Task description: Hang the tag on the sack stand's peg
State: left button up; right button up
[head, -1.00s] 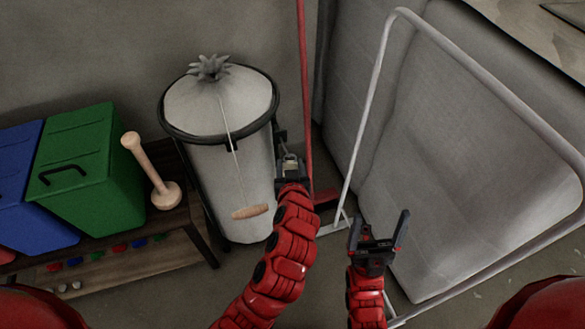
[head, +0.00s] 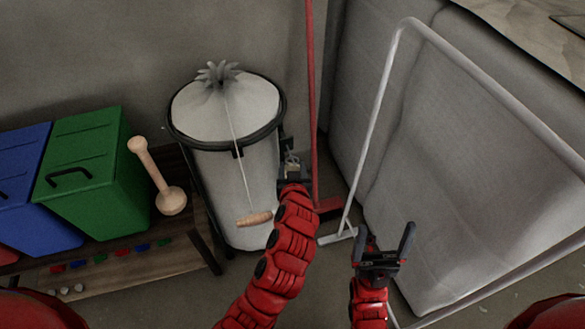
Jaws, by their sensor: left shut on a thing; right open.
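The sack stand (head: 176,137) has a black ring around a tied white sack (head: 228,101). A dark bracket, seemingly its peg (head: 285,143), sticks out at the ring's right side; its exact shape is hard to tell. My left gripper (head: 292,163) is at the right of the sack, just below that bracket. It is shut on a small pale tag (head: 292,169), mostly hidden by the jaws. I cannot tell whether the tag touches the peg. My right gripper (head: 386,243) is open and empty, lower right, in front of the white metal frame.
A wooden handle (head: 255,219) hangs on a cord from the sack's neck. Left are a green bin (head: 87,181), a blue bin (head: 30,200) and a wooden pestle (head: 158,177) on a low shelf. A red pole (head: 311,80) and white frame (head: 372,110) stand right.

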pick_arm(q)
jog(key=o, duration=1.6)
jog(key=shift+s, duration=0.1)
jog(key=shift+b+v, duration=0.45)
jog(key=shift+v, duration=3.25)
jog(key=s+d, duration=0.1)
jog(key=s, duration=0.2)
jog(key=s+d+p, duration=0.1)
jog(key=s, duration=0.2)
jog(key=s+d+p, duration=0.1)
jog(key=s, duration=0.2)
jog(key=shift+s, duration=0.25)
